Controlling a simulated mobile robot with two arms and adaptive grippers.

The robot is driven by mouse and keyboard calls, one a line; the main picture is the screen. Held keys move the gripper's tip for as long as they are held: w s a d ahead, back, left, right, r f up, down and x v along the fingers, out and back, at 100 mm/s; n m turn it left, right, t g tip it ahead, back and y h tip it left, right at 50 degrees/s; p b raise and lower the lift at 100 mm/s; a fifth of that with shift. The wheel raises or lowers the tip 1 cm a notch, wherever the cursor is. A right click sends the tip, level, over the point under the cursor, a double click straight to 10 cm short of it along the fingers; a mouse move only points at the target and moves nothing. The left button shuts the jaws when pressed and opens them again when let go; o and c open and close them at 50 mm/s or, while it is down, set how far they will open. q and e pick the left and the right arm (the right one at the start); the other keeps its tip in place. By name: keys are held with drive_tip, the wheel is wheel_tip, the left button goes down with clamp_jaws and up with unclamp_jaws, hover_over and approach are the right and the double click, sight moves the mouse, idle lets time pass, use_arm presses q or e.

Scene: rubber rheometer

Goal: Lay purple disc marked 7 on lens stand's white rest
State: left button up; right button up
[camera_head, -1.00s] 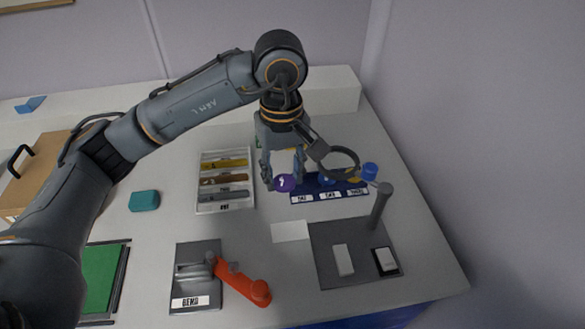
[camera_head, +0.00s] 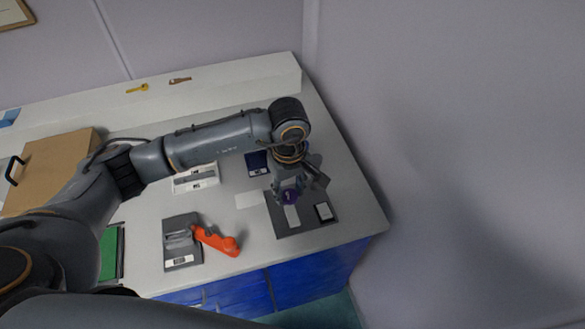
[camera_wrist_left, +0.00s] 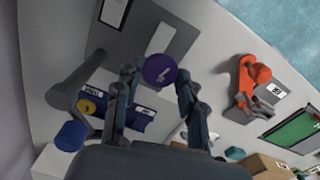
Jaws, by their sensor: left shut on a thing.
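My left gripper (camera_head: 288,188) is shut on the purple disc (camera_head: 290,197), which shows at its fingertips. In the left wrist view the disc (camera_wrist_left: 160,70) sits between the fingertips, its white 7 facing the camera. The lens stand's dark grey base (camera_head: 288,229) lies on the table below the gripper. Its white rest (camera_head: 292,217) is just below the disc in the head view, and in the left wrist view the rest (camera_wrist_left: 161,40) lies partly behind the disc. I cannot tell the height of the disc above it. My right gripper is not in view.
The stand's post (camera_wrist_left: 75,82) rises near the gripper in the left wrist view. An orange-red handled tool (camera_head: 217,241) and a grey bend fixture (camera_head: 180,228) stand to the left.

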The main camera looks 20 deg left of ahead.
sight(292, 199)
use_arm(q)
drive_tip(key=shift+s+d, duration=0.15)
drive_tip(key=shift+d, duration=0.05)
drive_tip(key=shift+d+f, duration=0.15)
drive_tip(key=shift+f, duration=0.25)
drive_tip(key=shift+f+b, duration=0.65)
drive_tip(key=shift+b, duration=0.25)
wheel_tip(292, 199, down, 4)
drive_tip(key=b, duration=0.4)
drive_tip(key=shift+r, duration=0.15)
drive_tip(key=shift+f, duration=0.2)
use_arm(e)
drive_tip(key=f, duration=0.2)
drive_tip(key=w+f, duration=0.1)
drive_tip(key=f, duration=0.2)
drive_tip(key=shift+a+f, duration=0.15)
